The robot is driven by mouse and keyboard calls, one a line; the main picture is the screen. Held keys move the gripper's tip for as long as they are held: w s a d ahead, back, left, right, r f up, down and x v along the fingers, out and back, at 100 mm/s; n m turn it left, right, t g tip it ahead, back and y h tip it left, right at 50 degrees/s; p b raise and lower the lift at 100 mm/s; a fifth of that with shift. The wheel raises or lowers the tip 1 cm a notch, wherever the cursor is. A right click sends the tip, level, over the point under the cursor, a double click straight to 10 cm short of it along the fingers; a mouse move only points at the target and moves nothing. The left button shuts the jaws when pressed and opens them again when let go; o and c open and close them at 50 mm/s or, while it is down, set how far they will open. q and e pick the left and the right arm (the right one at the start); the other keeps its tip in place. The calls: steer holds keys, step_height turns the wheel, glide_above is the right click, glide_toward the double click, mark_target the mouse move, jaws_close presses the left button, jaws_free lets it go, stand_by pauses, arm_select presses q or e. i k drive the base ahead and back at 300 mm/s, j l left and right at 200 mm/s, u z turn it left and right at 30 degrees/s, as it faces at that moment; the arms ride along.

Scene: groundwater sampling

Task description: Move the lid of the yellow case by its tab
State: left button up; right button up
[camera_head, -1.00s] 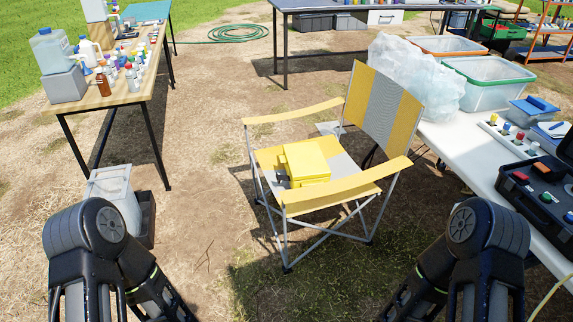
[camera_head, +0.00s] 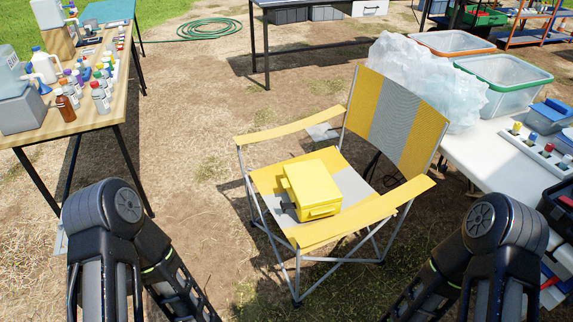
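The yellow case (camera_head: 312,188) sits on the seat of a yellow and grey folding chair (camera_head: 394,120). Its lid looks closed. A small dark piece (camera_head: 288,206) shows at the case's left side; I cannot tell whether it is the tab. A yellow handle-like part (camera_head: 325,211) shows on the near side. My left arm enters at the lower left and my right arm at the lower right, both apart from the chair. Both grippers are out of the picture below.
A wooden table (camera_head: 50,125) with several bottles stands at the left. A white table (camera_head: 478,160) with clear bins (camera_head: 505,88) and a bag of ice-like material (camera_head: 425,80) stands right of the chair. The chair's armrests (camera_head: 365,215) flank the case.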

mark_target(312, 184)
steer(key=i+j+z, duration=0.15)
steer(key=i+j, duration=0.2)
steer(key=i+j+z, duration=0.15)
steer(key=i+j, duration=0.2)
steer(key=j, duration=0.15)
steer(key=i+j+z, duration=0.15)
steer(key=i+j, duration=0.15)
steer(key=j, duration=0.2)
